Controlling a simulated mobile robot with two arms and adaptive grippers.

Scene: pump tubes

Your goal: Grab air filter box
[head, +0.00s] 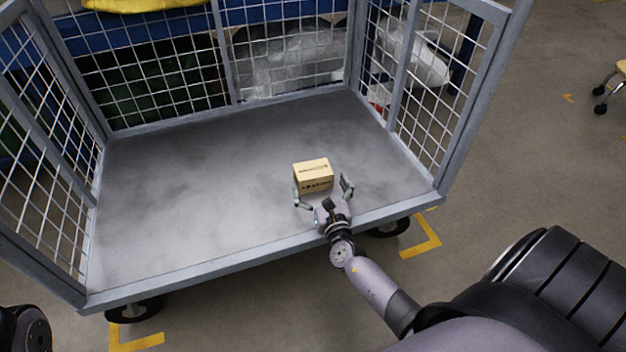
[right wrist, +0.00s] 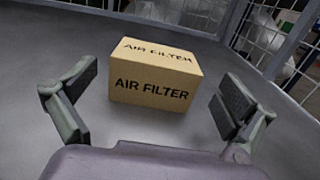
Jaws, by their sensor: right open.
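The air filter box (head: 313,174) is a small tan carton with dark lettering. It sits on the grey floor of the cart, near the front edge and right of the middle. In the right wrist view the box (right wrist: 153,77) shows "AIR FILTER" on its top and front faces. My right gripper (head: 321,188) is open at the near side of the box. In the right wrist view its two fingers (right wrist: 152,105) stand apart to the left and right of the box, with a gap on each side. My left gripper is not in view.
The cart floor (head: 200,190) is otherwise bare. Wire mesh walls (head: 435,100) close its back, left and right sides; the front is open with a low metal rim (head: 230,258). Behind it are blue shelving and plastic-wrapped goods (head: 295,60). A wheeled chair (head: 612,90) stands far right.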

